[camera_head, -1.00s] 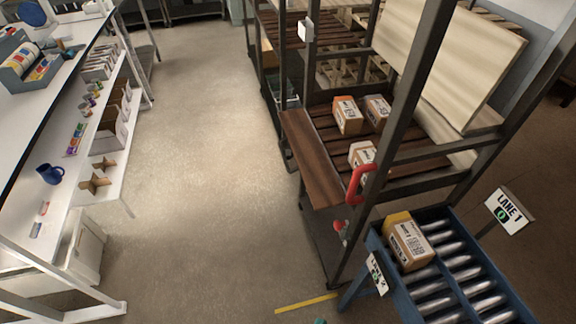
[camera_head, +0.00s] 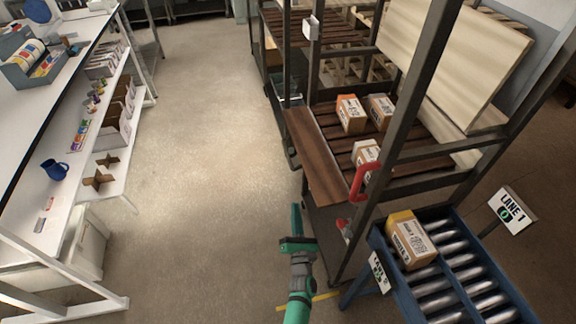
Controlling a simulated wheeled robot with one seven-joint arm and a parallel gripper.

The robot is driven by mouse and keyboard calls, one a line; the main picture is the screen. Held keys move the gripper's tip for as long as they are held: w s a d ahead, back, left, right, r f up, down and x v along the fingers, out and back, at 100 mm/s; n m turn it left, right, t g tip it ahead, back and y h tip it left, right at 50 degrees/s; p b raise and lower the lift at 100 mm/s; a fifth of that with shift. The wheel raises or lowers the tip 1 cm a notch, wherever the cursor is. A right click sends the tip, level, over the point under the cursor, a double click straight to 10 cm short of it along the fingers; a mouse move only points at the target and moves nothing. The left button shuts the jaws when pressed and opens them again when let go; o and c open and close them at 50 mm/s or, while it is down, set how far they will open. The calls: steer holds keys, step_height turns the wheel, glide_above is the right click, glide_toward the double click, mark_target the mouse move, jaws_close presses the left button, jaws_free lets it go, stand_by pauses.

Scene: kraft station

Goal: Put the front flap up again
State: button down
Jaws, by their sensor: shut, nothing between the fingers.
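The front flap (camera_head: 316,160) is a plain brown wooden panel on the left side of the dark metal rack. It is folded down and sticks out over the aisle from the slatted shelf (camera_head: 398,157). A red handle (camera_head: 363,182) sits on the rack frame near the flap's lower right end. My green and grey gripper (camera_head: 296,215) is in the aisle, left of and below the flap's near end in the picture. It is shut and empty and appears apart from the flap.
Several cartons, such as this one (camera_head: 350,114), stand on the slatted shelf. A blue roller conveyor (camera_head: 462,270) with a carton (camera_head: 411,240) stands at the lower right. A white bench (camera_head: 27,160) lines the left. The aisle floor (camera_head: 205,150) between is clear.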

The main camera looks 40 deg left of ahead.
steer(key=w+a+r+n+g+y, duration=0.1)
steer(key=w+a+r+n, duration=0.4)
steer(key=w+a, duration=0.6)
step_height(320, 180, up, 3)
steer(key=shift+a+f+g+y, duration=0.2)
steer(key=shift+g+y, duration=0.1)
steer(key=shift+y, duration=0.2)
